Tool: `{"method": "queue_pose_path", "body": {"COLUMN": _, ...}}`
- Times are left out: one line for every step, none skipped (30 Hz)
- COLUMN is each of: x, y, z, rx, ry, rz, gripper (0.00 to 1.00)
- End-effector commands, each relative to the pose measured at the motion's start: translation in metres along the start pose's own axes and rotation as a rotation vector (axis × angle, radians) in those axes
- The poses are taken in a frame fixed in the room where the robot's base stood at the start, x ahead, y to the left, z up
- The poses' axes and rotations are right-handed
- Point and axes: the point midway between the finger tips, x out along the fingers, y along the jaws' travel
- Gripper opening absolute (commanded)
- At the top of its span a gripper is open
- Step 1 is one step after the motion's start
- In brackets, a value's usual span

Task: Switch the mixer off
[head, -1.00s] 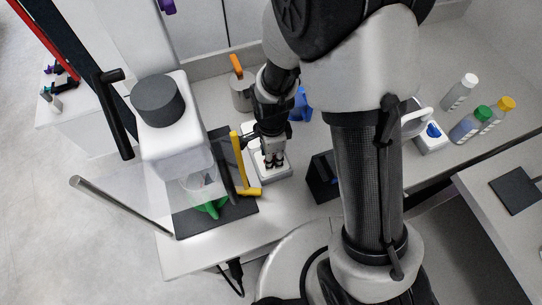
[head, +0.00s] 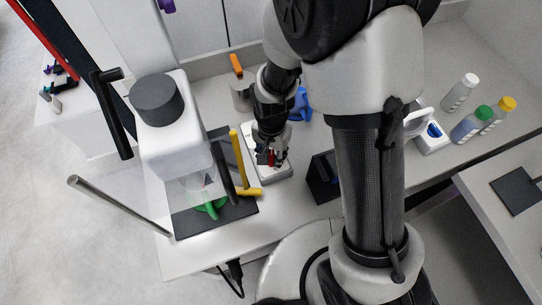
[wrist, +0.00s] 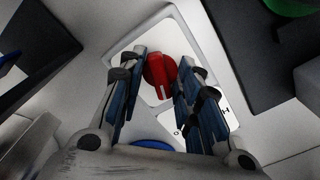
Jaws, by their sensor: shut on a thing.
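The mixer (head: 163,145) is a white stand with a dark grey cap, at the left in the head view. A green part (head: 212,206) sits low beneath its head, inside a clear vessel. A white switch box (head: 284,170) stands to the right of the mixer. Its red rotary knob (wrist: 159,76) has a pale line and dark marks printed beside it on the white face. My gripper (wrist: 161,75) is over the box with its fingers on both sides of the knob, shut on it. In the head view my gripper (head: 270,156) partly hides the red knob.
A yellow handle (head: 239,160) and black base plate (head: 230,212) stand close left of my gripper. A metal pot (head: 240,96) and a blue object (head: 301,104) are behind it. A dark holder (head: 322,178) is to the right. Several capped bottles stand further right.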

Motion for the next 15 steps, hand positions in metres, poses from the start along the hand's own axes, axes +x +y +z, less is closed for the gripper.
{"method": "queue_pose_path", "body": {"x": 0.0005, "y": 0.0003, "z": 0.0002, "rx": -0.069, "ry": 0.000, "rz": 0.001, "gripper": 0.01}}
{"method": "queue_pose_path", "body": {"x": 0.0005, "y": 0.0003, "z": 0.0002, "rx": -0.114, "ry": 0.000, "rz": 0.001, "gripper": 0.01}}
{"method": "queue_pose_path", "body": {"x": 0.0005, "y": 0.0003, "z": 0.0002, "rx": -0.168, "ry": 0.000, "rz": 0.001, "gripper": 0.01}}
{"method": "queue_pose_path", "body": {"x": 0.0005, "y": 0.0003, "z": 0.0002, "rx": -0.204, "ry": 0.000, "rz": 0.001, "gripper": 0.01}}
{"method": "queue_pose_path", "body": {"x": 0.0004, "y": 0.0003, "z": 0.0002, "rx": -0.235, "ry": 0.000, "rz": 0.000, "gripper": 0.01}}
{"method": "queue_pose_path", "body": {"x": 0.0004, "y": 0.0003, "z": 0.0002, "rx": -0.268, "ry": 0.000, "rz": 0.000, "gripper": 0.01}}
{"method": "queue_pose_path", "body": {"x": 0.0003, "y": 0.0003, "z": 0.0002, "rx": -0.287, "ry": 0.000, "rz": 0.000, "gripper": 0.01}}
{"method": "queue_pose_path", "body": {"x": 0.0003, "y": 0.0003, "z": 0.0002, "rx": -0.300, "ry": 0.000, "rz": 0.000, "gripper": 0.01}}
{"method": "queue_pose_path", "body": {"x": 0.0002, "y": 0.0003, "z": 0.0002, "rx": -0.311, "ry": 0.000, "rz": 0.001, "gripper": 0.01}}
{"method": "queue_pose_path", "body": {"x": 0.0002, "y": 0.0003, "z": 0.0002, "rx": -0.314, "ry": 0.000, "rz": 0.000, "gripper": 0.01}}
{"method": "queue_pose_path", "body": {"x": 0.0002, "y": 0.0003, "z": 0.0002, "rx": -0.315, "ry": 0.000, "rz": 0.000, "gripper": 0.01}}
{"method": "queue_pose_path", "body": {"x": 0.0002, "y": 0.0003, "z": 0.0002, "rx": -0.315, "ry": -0.001, "rz": 0.001, "gripper": 0.01}}
{"method": "queue_pose_path", "body": {"x": 0.0002, "y": 0.0003, "z": 0.0002, "rx": -0.314, "ry": -0.001, "rz": 0.001, "gripper": 0.01}}
{"method": "queue_pose_path", "body": {"x": 0.0002, "y": 0.0003, "z": 0.0002, "rx": -0.314, "ry": -0.001, "rz": 0.001, "gripper": 0.01}}
{"method": "queue_pose_path", "body": {"x": 0.0002, "y": 0.0003, "z": 0.0002, "rx": -0.313, "ry": -0.001, "rz": 0.001, "gripper": 0.01}}
